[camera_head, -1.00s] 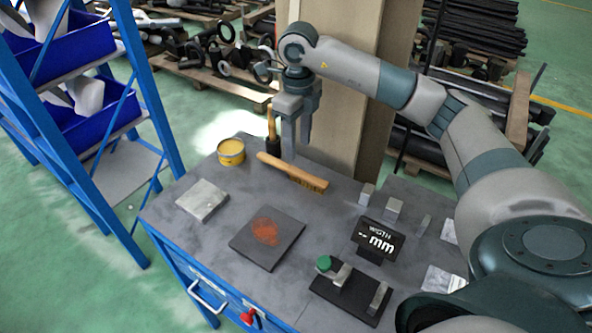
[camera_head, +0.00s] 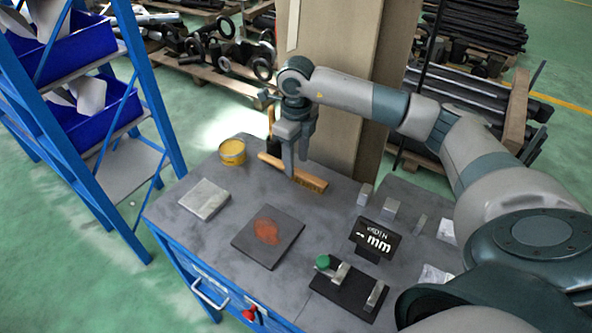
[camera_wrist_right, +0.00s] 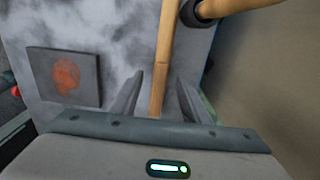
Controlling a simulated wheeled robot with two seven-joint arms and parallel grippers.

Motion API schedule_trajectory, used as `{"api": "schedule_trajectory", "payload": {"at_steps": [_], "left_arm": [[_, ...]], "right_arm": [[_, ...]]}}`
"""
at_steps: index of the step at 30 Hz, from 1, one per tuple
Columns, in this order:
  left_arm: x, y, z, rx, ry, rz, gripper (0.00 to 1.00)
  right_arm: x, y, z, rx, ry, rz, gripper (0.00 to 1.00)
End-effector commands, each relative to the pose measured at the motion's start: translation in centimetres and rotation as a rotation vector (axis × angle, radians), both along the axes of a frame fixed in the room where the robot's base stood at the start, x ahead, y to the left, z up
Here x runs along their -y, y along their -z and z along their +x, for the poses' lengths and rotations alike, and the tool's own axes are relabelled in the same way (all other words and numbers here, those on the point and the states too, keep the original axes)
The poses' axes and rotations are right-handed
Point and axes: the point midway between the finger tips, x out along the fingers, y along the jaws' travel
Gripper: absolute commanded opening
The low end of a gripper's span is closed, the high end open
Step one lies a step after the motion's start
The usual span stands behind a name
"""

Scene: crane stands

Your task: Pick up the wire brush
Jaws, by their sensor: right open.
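The wire brush (camera_head: 311,183) lies at the back of the grey table, with a long wooden handle and darker bristles at its right end. My right gripper (camera_head: 296,170) is lowered over the brush, with its fingers around the middle of the handle. In the right wrist view the brush's wooden handle (camera_wrist_right: 165,60) runs between the two open fingers (camera_wrist_right: 160,95). I cannot tell whether a finger touches it. The bristles are out of the wrist view. My left gripper is not in view.
A pillar (camera_head: 335,90) rises behind.

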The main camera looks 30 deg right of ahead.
Motion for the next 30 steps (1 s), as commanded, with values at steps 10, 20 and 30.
{"api": "schedule_trajectory", "payload": {"at_steps": [10, 20, 30], "left_arm": [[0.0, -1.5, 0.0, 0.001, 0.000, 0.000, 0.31], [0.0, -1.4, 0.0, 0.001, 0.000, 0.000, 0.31], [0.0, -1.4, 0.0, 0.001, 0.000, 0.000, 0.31]], "right_arm": [[0.0, 2.9, 0.1, -0.001, 0.000, 0.000, 0.42], [0.0, 2.9, 0.1, 0.000, 0.000, 0.000, 0.42], [0.0, 2.8, 0.2, 0.000, 0.000, -0.001, 0.00]]}}
